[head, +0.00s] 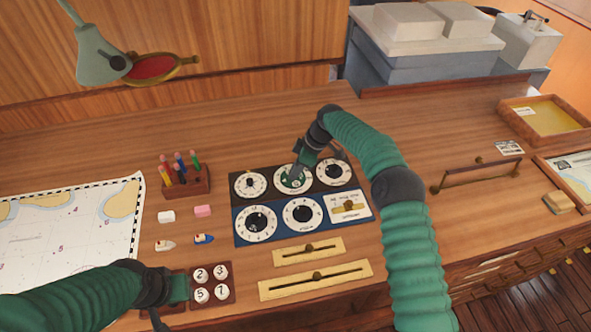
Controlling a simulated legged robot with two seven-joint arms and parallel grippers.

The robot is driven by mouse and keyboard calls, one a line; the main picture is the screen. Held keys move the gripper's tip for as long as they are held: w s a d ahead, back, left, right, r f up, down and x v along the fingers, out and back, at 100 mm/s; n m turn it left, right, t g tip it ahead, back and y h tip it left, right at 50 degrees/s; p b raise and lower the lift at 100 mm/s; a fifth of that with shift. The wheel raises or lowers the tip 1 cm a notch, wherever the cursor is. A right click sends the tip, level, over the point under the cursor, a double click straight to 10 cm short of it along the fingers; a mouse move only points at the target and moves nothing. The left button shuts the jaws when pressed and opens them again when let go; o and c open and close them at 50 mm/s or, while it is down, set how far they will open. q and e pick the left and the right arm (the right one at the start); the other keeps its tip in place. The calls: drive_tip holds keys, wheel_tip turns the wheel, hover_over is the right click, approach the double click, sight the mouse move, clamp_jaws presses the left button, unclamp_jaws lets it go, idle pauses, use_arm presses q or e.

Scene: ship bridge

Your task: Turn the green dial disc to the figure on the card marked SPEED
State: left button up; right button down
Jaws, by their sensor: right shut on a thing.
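The green dial disc (294,181) sits in the middle of the top row of a dial panel, inside a white numbered ring. My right gripper (297,172) comes down on it from above and is shut on it, hiding part of its face. The figure the disc points to is too small and covered to read. No card legibly marked SPEED shows; a small card (509,148) at the right has print too small to read. My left gripper (182,288) is low at the left, beside a brown block (231,296) with numbered white discs; its fingers do not show clearly.
Other dials flank the green one: left (250,184), right (334,171), and a lower row (256,222). Brass slider plates (309,251) lie in front. A pen rack (186,182), erasers and toy boats stand left, by a chart (70,225). The desk behind the panel is clear.

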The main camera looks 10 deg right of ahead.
drive_tip(key=shift+w+d+r, duration=0.1)
use_arm(q)
drive_tip(key=shift+w+d, duration=0.1)
use_arm(e)
drive_tip(key=c, duration=1.3)
unclamp_jaws()
drive_tip(key=shift+o, duration=0.2)
use_arm(q)
drive_tip(key=shift+f+b, duration=0.65)
use_arm(e)
drive_tip(key=v, duration=1.6)
drive_tip(key=shift+d+r, duration=0.25)
drive_tip(key=shift+d, duration=0.05)
drive_tip(key=shift+a, duration=0.1)
